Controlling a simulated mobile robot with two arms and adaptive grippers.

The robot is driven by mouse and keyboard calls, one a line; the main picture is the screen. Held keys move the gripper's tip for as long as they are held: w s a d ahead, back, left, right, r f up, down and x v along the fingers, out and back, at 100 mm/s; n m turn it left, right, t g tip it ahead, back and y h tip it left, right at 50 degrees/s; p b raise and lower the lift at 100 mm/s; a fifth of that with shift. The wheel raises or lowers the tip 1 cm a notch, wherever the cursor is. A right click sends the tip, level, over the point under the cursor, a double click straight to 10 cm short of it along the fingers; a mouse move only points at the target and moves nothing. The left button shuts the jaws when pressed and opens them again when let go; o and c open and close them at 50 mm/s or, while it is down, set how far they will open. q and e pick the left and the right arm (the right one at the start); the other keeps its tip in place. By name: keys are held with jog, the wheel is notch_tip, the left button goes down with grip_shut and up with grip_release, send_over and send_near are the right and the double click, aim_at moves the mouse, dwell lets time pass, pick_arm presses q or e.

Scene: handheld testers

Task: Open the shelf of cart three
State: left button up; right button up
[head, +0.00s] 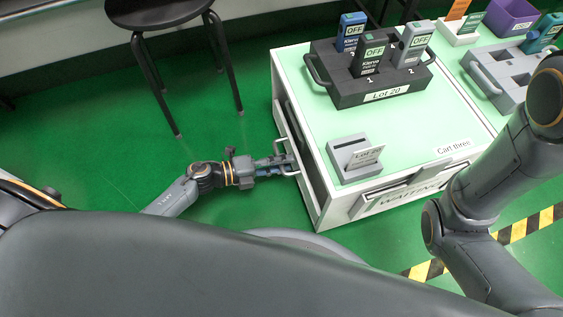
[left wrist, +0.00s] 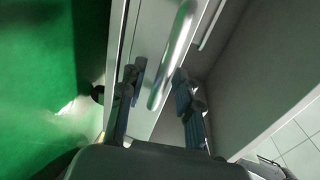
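Cart three (head: 430,110) is a white cart with a pale green top and a "Cart three" label at its front right. On its left side is a pale shelf front (left wrist: 146,42) with a silver bar handle (left wrist: 174,52); the handle also shows in the head view (head: 280,142). My left gripper (head: 287,163) is at this handle, low beside the cart. In the left wrist view its fingers (left wrist: 160,88) are apart, with the handle's near end between or just beyond them. I cannot tell whether they touch it. My right arm crosses the right of the head view; its gripper is out of view.
A black tray (head: 353,92) marked "Lot 20" holds several testers on the cart. A small grey card holder (head: 347,150) stands near the front corner. A black stool (head: 160,14) stands behind my left arm. Green floor (head: 90,130) is clear left of the cart.

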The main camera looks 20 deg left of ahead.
pick_arm(q)
grip_shut()
jog(key=shift+a, duration=0.1)
